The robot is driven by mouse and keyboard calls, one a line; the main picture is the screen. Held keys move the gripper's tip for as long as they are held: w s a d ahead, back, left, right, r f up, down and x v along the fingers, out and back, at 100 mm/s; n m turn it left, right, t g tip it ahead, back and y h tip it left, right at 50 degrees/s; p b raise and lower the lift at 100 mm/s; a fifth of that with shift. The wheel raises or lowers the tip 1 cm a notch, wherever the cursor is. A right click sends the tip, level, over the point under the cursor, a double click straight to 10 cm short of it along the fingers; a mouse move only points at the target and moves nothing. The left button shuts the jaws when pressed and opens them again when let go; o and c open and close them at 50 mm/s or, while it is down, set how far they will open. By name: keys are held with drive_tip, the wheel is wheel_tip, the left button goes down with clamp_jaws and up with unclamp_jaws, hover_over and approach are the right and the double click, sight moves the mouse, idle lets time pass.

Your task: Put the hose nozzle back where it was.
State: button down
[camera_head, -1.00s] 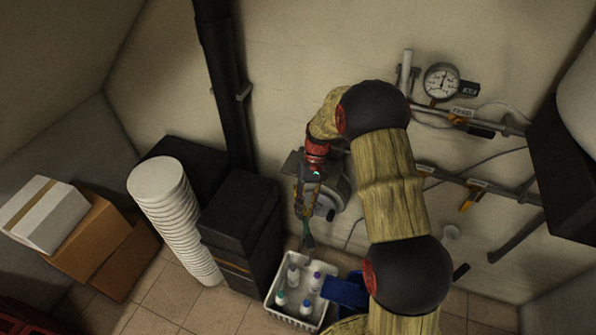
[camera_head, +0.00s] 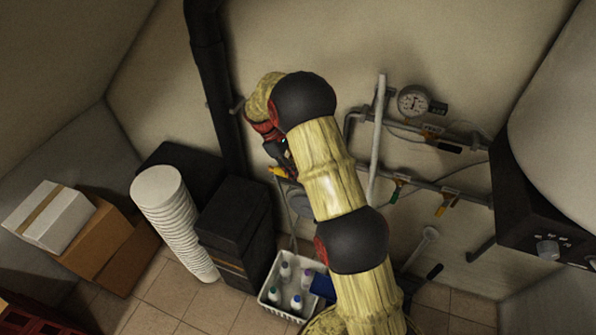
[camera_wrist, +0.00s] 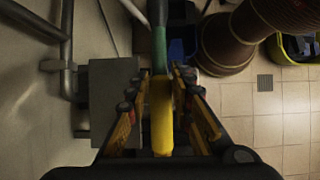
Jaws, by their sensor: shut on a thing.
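My gripper (camera_wrist: 158,88) is shut on the hose nozzle, which has a yellow body (camera_wrist: 161,115) and a green stem (camera_wrist: 158,48) running away from the wrist. The fingers lie on both sides of the yellow part. In the head view my gripper (camera_head: 281,165) is high near the wall, left of my forearm, and a bit of yellow shows there; the rest of the nozzle is hard to make out. A grey wall fitting (camera_head: 299,198) is partly hidden behind my arm. In the wrist view a grey box-like piece (camera_wrist: 112,92) lies beyond the left finger. I cannot tell where the nozzle's holder is.
Pipes with a gauge (camera_head: 413,101) and valves run along the wall to the right. A black drainpipe (camera_head: 216,90) stands left of my gripper. Below are black boxes (camera_head: 234,215), a stack of white buckets (camera_head: 160,190) and a white crate (camera_head: 268,298) of bottles.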

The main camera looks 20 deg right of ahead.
drive_tip(key=w+d+f, duration=0.1)
drive_tip(key=w+f, duration=0.2)
drive_tip(key=w+d+f, duration=0.2)
drive_tip(key=w, duration=0.2)
drive_tip(key=w+d+f, duration=0.1)
drive_tip(key=w+f, duration=0.2)
drive_tip(key=shift+w+d+f, duration=0.2)
drive_tip(key=shift+w+f, duration=0.25)
drive_tip(key=shift+f, duration=1.6)
drive_tip(key=shift+f, duration=0.15)
drive_tip(key=c, duration=1.6)
unclamp_jaws()
drive_tip(key=shift+o, duration=0.2)
